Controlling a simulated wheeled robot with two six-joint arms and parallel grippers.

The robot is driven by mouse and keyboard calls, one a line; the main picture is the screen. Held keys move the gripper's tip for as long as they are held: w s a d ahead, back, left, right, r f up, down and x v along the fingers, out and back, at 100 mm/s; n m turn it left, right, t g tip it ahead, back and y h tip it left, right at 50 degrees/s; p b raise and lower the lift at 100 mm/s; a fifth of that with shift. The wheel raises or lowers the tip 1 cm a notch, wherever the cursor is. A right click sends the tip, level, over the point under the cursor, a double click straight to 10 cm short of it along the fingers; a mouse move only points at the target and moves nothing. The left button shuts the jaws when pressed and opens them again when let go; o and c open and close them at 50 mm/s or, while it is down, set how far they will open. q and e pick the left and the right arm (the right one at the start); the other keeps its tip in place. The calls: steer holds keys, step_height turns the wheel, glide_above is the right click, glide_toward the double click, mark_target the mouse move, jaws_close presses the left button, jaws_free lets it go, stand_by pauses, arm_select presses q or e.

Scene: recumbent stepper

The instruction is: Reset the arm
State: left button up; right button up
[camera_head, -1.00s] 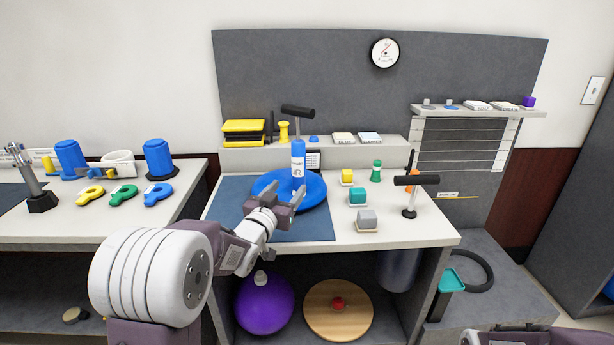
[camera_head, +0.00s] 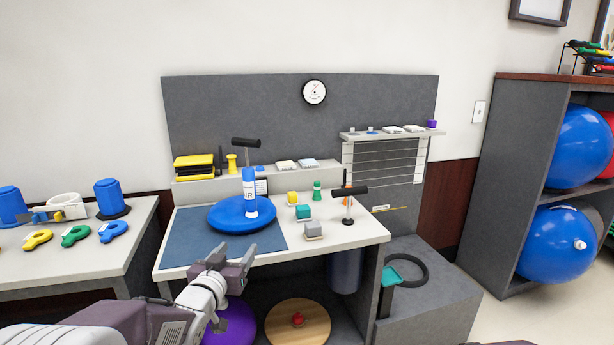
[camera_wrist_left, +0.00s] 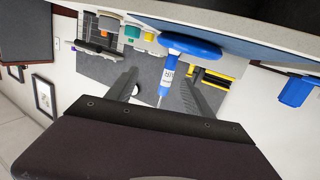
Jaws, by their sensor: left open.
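My left gripper (camera_head: 232,262) is open and empty, just in front of the worktable's front edge. It is apart from the white-and-blue bottle (camera_head: 250,195), which stands upright on a blue disc (camera_head: 228,217). In the left wrist view, which is upside down, the gripper's two dark fingers (camera_wrist_left: 162,92) are spread, with the bottle (camera_wrist_left: 168,76) showing beyond them. A black T-handle on a post (camera_head: 350,190) stands on the table's right side. Another black T-handle (camera_head: 245,143) is behind the bottle. My right gripper is out of view.
Small yellow, teal and grey blocks (camera_head: 304,212) stand right of the disc. A side table (camera_head: 120,250) with blue cups and coloured rings is at left. A purple ball and a wooden disc (camera_head: 297,325) lie below the worktable. A rack of blue balls (camera_head: 490,190) stands at right.

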arm_select(q)
steer(key=s+f+n+g+y, duration=0.2)
steer(key=s+f+g, duration=1.2)
steer(key=s+f, duration=1.1)
steer(key=s+r+p, duration=0.2)
steer(key=r+p, duration=1.1)
steer(key=r, duration=0.1)
steer(key=s+r+g+p, duration=0.1)
steer(key=s+r+p, duration=0.1)
steer(key=r+p, duration=1.1)
steer(key=shift+a+r+m, duration=0.3)
steer(key=shift+a+r, duration=0.1)
steer(key=shift+r, duration=0.2)
